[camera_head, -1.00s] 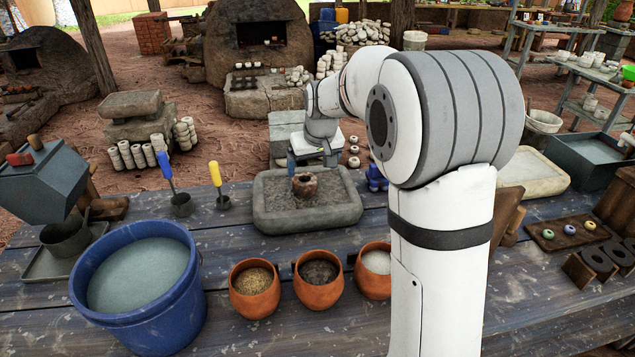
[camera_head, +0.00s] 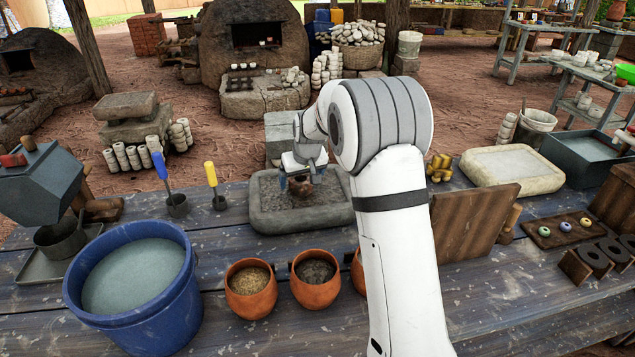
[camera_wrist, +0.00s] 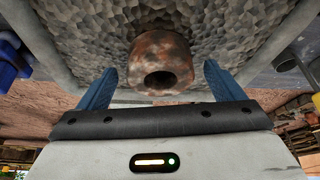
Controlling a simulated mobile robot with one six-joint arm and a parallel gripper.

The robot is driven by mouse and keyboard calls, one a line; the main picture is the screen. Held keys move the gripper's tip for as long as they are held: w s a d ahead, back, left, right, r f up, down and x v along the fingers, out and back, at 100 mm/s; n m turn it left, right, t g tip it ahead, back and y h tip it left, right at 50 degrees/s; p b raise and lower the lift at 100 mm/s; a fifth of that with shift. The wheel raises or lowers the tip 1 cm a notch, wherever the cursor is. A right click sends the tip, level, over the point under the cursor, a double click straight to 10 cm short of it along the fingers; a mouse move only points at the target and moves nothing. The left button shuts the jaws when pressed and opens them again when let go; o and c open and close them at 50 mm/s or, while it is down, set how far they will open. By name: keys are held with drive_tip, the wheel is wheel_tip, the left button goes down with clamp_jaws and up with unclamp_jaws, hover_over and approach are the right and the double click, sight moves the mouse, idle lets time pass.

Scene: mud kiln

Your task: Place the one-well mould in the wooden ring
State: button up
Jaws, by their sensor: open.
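The mould is a small, round, reddish-brown block with one hollow (camera_head: 301,187). It sits on the rough bed of a grey stone basin (camera_head: 262,222) in the head view. In the wrist view the mould (camera_wrist: 162,50) shows with its dark well facing me. My gripper (camera_head: 303,179) is open, with one blue finger on each side of the mould and a visible gap to each in the wrist view. Dark pieces with round holes (camera_head: 613,249) stand at the right of the table; I cannot tell whether one is the wooden ring.
A blue bucket (camera_head: 182,309) and orange pots (camera_head: 250,306) stand in front of the basin. Tools with blue and yellow handles stand left of it. A brown wooden board (camera_head: 473,222) stands to the right, near a pale stone tray (camera_head: 512,180).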

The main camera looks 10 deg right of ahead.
drive_tip(key=c, duration=1.3)
